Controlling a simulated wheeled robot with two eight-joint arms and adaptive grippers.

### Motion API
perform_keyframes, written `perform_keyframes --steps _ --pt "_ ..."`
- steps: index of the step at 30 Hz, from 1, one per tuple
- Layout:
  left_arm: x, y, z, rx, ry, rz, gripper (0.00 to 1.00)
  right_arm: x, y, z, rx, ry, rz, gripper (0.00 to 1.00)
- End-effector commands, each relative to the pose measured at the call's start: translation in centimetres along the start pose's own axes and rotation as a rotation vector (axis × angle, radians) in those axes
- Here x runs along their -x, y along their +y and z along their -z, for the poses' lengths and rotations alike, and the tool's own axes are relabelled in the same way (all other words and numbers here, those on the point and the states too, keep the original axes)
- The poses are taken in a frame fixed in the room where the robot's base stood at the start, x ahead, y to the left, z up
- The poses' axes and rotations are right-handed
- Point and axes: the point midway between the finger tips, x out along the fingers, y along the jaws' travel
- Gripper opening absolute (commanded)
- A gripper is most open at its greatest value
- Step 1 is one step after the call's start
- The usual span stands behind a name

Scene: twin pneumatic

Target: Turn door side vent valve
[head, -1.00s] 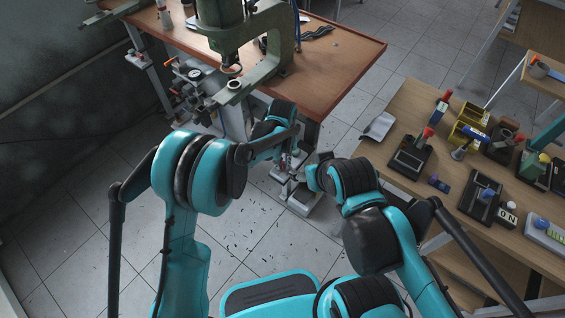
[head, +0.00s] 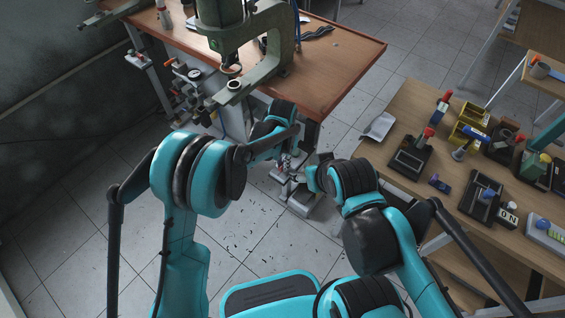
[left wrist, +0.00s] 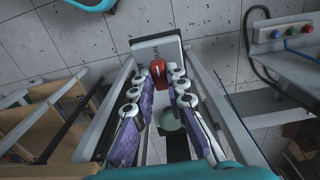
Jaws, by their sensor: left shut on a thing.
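My left gripper (head: 287,162) is low beside the near side of the wooden bench, small and partly hidden by its own wrist in the head view. In the left wrist view its two fingers (left wrist: 158,88), with purple pads, are shut on a red valve handle (left wrist: 158,72). The handle sits between the fingertips, in front of a pale block with dark lettering (left wrist: 155,46). The valve body is mostly hidden. My right gripper (head: 302,180) is close beside the left one. Its fingers are too small and overlapped to read.
The wooden bench (head: 345,55) carries a green press (head: 265,45). Valves and a gauge (head: 187,72) hang on its left side. A lighter table (head: 400,110) with several devices stands at the right.

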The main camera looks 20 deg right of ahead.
Motion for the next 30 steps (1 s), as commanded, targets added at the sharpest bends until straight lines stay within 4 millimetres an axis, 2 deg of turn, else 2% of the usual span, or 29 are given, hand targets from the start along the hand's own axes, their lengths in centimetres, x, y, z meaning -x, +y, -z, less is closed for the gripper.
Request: perform_keyframes --steps 15,16,18,26,30 --pt "-0.02 0.01 -0.01 -0.021 -0.001 0.000 0.00 -0.01 0.00 -0.01 0.000 0.000 0.000 0.66" --pt "-0.02 0.01 -0.01 -0.021 -0.001 0.000 0.16 -0.01 0.00 -0.01 0.000 0.000 0.000 0.66" --pt "-0.02 0.01 -0.01 -0.021 0.000 0.000 0.34 -0.01 0.00 -0.01 0.000 0.000 0.000 0.66" --pt "-0.01 0.01 0.00 -0.020 0.000 0.000 0.34 -0.01 0.00 -0.01 0.000 0.000 0.000 0.66" --pt "0.65 0.01 -0.02 -0.020 0.000 0.000 0.34 -0.01 0.00 -0.01 0.000 0.000 0.000 0.66"
